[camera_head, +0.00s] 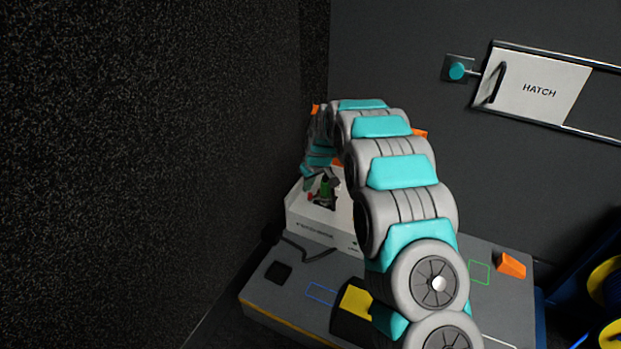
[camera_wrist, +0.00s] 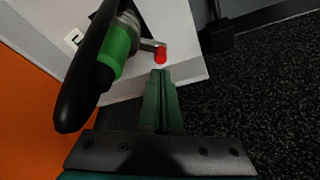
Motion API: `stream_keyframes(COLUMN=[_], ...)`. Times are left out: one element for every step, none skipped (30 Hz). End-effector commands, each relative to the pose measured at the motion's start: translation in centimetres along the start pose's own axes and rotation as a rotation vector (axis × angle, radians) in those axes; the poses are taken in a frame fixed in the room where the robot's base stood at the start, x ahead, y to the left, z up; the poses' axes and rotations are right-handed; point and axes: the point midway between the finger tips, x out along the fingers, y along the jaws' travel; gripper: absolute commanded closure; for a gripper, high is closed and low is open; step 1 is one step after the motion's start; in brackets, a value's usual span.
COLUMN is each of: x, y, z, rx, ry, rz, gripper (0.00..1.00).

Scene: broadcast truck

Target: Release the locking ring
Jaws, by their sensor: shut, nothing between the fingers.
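A white box (camera_head: 318,226) stands on the grey worktop, partly hidden behind my arm. On it is a fitting with a green ring (camera_head: 326,188) and a small red tip (camera_head: 310,197). In the wrist view the green ring (camera_wrist: 116,50) sits around a grey body beside a black curved part (camera_wrist: 85,75). A short grey lever ends in the red tip (camera_wrist: 161,54). My gripper (camera_wrist: 161,72) is shut and empty, its green fingertips just short of the red tip. I cannot tell whether they touch. In the head view my gripper (camera_head: 307,184) is beside the fitting.
The worktop (camera_head: 285,310) holds a yellow-and-black item (camera_head: 355,301) and an orange block (camera_head: 511,264). A black cable runs left of the white box. A dark wall is close on the left. A hatch panel (camera_head: 538,89) is on the back wall. An orange surface (camera_wrist: 30,110) fills the wrist view's left.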

Motion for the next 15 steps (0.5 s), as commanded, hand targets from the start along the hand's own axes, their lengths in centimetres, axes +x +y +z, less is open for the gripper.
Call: stream_keyframes(x=[0.63, 0.87, 1.12, 1.26, 1.37, 1.46, 1.48, 1.49, 1.49, 1.48, 1.47, 1.48, 1.48, 1.49, 1.5], y=[-0.01, 0.0, 0.01, 0.02, 0.02, 0.03, 0.03, 0.04, 0.03, 0.04, 0.04, 0.04, 0.04, 0.04, 0.04], z=[0.0, -0.02, -0.05, -0.07, -0.08, -0.08, -0.09, -0.09, -0.09, -0.08, -0.09, -0.08, -0.07, -0.06, -0.05], rx=[0.0, 0.0, 0.0, 0.0, 0.0, 0.0, 0.0, 0.0, 0.0, 0.0, 0.0, 0.0, 0.0, 0.0, -0.001], ry=[-0.001, 0.0, 0.001, 0.001, 0.001, 0.002, 0.002, 0.002, 0.002, 0.002, 0.002, 0.002, 0.002, 0.002, 0.002], rz=[0.0, 0.0, 0.0, 0.0, 0.001, 0.001, 0.001, 0.001, 0.001, 0.001, 0.001, 0.001, 0.001, 0.001, 0.001], gripper=[1.0, 1.0, 1.0, 1.0, 1.0, 1.0, 1.0, 1.0, 1.0, 1.0, 1.0, 1.0, 1.0, 1.0, 1.0])
